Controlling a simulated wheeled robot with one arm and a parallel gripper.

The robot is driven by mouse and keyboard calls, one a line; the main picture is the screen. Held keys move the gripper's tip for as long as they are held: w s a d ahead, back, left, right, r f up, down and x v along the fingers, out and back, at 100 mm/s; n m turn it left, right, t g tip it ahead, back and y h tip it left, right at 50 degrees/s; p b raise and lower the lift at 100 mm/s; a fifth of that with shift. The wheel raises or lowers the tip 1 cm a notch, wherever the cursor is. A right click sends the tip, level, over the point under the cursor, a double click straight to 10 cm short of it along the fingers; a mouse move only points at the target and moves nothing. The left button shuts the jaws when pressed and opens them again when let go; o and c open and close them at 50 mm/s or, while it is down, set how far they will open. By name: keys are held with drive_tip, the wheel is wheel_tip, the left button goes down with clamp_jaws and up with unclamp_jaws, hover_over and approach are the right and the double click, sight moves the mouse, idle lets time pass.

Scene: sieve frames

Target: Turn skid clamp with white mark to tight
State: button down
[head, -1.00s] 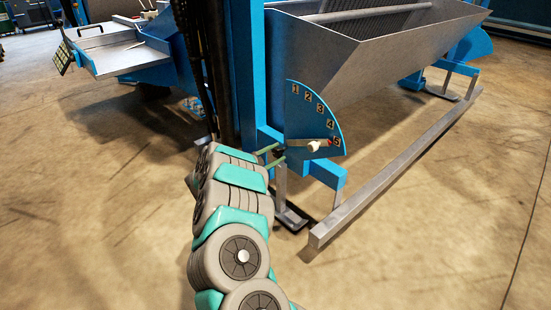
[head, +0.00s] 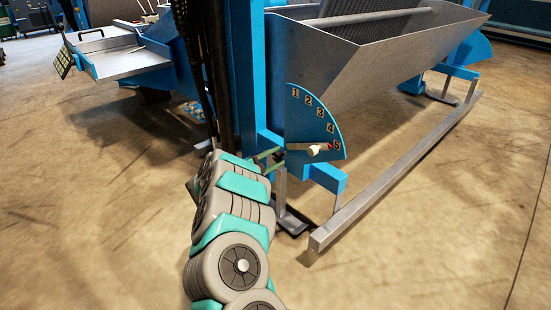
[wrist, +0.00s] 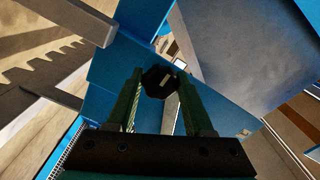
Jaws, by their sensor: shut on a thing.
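The skid clamp is a dark, many-sided knob (wrist: 158,82) with a short white mark on its face, seen in the wrist view. The mark lies nearly level, its right end slightly raised. My gripper (wrist: 160,88) has its two green fingers on either side of the knob and is shut on it. In the head view my gripper (head: 275,158) is at the blue frame, left of the numbered plate. The knob is hard to make out there.
A blue quadrant plate (head: 312,118) numbered 1 to 5 carries a lever with a pale handle (head: 317,150) near 5, close right of my gripper. A metal hopper (head: 370,60) stands above. A long metal rail (head: 395,175) runs low at right. Floor in front is clear.

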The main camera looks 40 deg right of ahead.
drive_tip(key=shift+c, duration=1.4)
unclamp_jaws()
drive_tip(key=a, duration=0.7)
drive_tip(key=shift+s+a+p, duration=0.35)
drive_tip(key=shift+a, duration=0.05)
